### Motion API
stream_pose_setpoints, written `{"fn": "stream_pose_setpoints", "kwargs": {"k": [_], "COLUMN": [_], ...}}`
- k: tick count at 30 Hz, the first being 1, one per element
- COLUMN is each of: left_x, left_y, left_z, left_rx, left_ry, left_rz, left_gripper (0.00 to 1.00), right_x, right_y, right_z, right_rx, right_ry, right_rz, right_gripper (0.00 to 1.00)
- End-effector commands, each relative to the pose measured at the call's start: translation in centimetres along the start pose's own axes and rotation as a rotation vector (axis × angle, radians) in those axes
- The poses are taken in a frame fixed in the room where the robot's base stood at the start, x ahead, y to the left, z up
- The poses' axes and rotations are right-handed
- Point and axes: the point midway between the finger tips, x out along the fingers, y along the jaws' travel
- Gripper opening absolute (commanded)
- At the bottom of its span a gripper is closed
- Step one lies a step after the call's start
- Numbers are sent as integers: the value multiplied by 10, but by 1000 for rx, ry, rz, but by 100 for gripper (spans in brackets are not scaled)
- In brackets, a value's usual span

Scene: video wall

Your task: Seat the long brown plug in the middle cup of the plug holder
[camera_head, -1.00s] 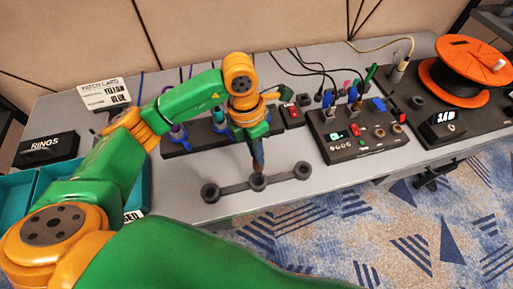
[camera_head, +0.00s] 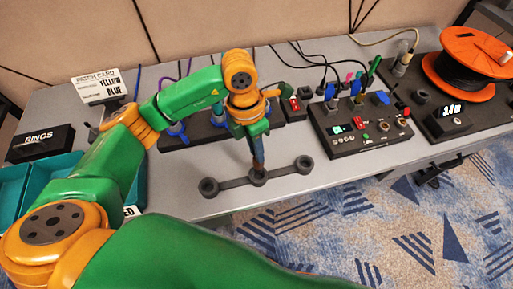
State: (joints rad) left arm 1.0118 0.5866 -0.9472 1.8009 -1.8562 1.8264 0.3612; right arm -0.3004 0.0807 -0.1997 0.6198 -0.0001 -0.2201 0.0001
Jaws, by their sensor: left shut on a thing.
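The dark grey plug holder (camera_head: 232,183) lies near the front edge of the table, a bar with three round cups in a row. My left gripper (camera_head: 256,142) points down above the middle cup (camera_head: 257,177) and is shut on the long brown plug (camera_head: 258,160). The plug is nearly upright, with a dark upper part and a brown lower end. Its lower end meets the middle cup in the picture; I cannot tell how deep it sits. The left cup (camera_head: 209,187) and right cup (camera_head: 304,164) are empty. My right gripper is not in view.
A dark rack (camera_head: 198,134) with blue-ringed parts stands behind my gripper. A control box (camera_head: 365,140) with plugs and cables is to the right, then an orange cable reel (camera_head: 468,65). A RINGS box (camera_head: 40,143) and teal trays (camera_head: 62,166) are at left.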

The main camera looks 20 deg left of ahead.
Motion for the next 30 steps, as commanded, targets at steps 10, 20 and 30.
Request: {"fn": "stream_pose_setpoints", "kwargs": {"k": [10,20,30], "left_x": [0,4,4], "left_y": [0,0,0], "left_z": [0,-1,-1], "left_rx": [0,0,0], "left_ry": [0,1,1], "left_rz": [0,-1,-1], "left_gripper": [0,0,0], "right_x": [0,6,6], "right_y": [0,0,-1], "right_z": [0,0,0], "right_rx": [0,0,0], "right_ry": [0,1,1], "right_rz": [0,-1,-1], "right_gripper": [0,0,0]}}
